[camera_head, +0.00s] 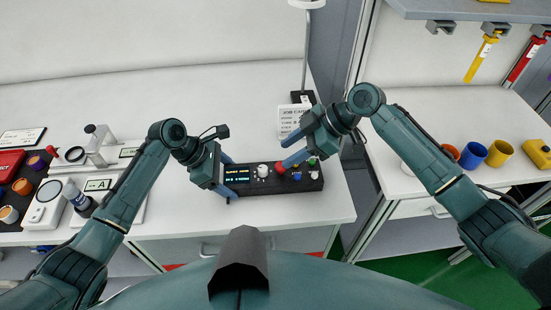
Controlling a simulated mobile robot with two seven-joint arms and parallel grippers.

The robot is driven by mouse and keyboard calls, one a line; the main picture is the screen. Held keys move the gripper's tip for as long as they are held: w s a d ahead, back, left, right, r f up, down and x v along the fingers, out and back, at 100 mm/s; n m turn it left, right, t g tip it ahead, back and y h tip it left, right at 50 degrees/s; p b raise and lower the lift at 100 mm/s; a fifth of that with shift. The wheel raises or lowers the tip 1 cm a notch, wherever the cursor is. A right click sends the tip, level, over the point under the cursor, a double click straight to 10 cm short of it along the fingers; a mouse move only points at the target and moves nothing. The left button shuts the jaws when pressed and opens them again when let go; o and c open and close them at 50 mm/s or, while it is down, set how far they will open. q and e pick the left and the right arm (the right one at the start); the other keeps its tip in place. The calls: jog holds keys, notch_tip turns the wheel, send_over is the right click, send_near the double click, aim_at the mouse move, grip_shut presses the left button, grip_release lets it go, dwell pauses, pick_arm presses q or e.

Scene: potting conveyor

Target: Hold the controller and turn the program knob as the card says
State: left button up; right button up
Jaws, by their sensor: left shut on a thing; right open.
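The controller (290,185) is a dark box near the front edge of the white table, with a small lit display (238,174), a white knob (263,171) and several coloured buttons at its right. My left gripper (227,179) is shut on the controller's left end, with blue fingers around it.
A dark-based stand with a pole (305,60) rises behind the card. Labelled trays, a bottle (75,195) and round parts fill the left side. On the right table are a blue cup (473,154) and a yellow cup (499,153). The back middle of the white table is clear.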

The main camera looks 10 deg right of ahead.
jog(key=v, duration=0.4)
jog(key=shift+r, duration=0.1)
pick_arm(q)
jog(key=o, duration=0.9)
